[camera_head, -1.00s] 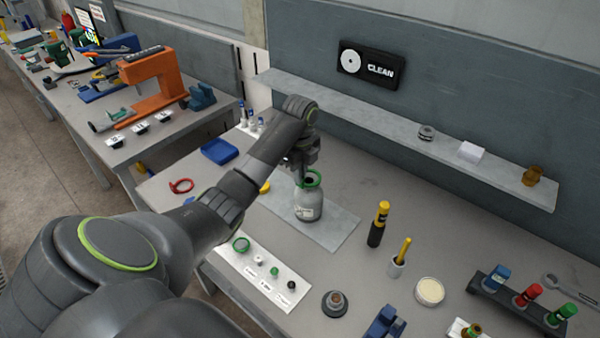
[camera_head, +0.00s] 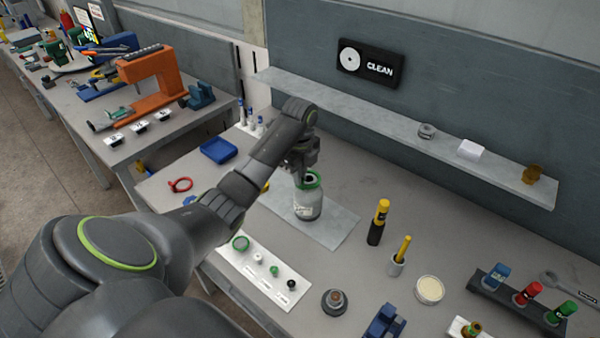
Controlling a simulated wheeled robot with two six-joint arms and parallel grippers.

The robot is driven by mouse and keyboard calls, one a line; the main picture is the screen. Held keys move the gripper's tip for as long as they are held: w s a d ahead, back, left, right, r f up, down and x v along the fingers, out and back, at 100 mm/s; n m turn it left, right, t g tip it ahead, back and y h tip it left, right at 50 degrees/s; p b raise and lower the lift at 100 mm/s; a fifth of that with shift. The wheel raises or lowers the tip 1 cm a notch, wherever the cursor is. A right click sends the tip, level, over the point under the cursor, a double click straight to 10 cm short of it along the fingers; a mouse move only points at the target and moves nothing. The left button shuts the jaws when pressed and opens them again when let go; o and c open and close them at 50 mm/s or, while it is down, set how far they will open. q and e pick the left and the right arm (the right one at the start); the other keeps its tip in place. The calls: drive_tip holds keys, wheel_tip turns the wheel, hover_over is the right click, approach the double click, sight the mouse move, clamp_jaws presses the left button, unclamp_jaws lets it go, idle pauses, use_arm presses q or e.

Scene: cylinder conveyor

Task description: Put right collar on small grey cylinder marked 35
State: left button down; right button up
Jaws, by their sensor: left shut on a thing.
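The small grey cylinder (camera_head: 308,204) stands upright on a light grey mat (camera_head: 336,229) near the middle of the table. It carries a pale label whose mark is too small to read. A green collar (camera_head: 314,181) is at the cylinder's top, around or just over its neck; I cannot tell whether it is fully seated. My left gripper (camera_head: 302,176) is shut on this collar, pointing down from above, and partly hides it. My right gripper is not in view.
A yellow-and-black tool (camera_head: 379,222) and a small cup with a yellow handle (camera_head: 399,258) stand right of the mat. A red ring (camera_head: 180,185) and a blue tray (camera_head: 218,150) lie left. A shelf (camera_head: 383,109) runs along the wall behind.

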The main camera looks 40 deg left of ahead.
use_arm(q)
drive_tip(key=shift+f, duration=0.9)
drive_tip(key=c, duration=1.5)
unclamp_jaws()
drive_tip(key=shift+s, duration=0.1)
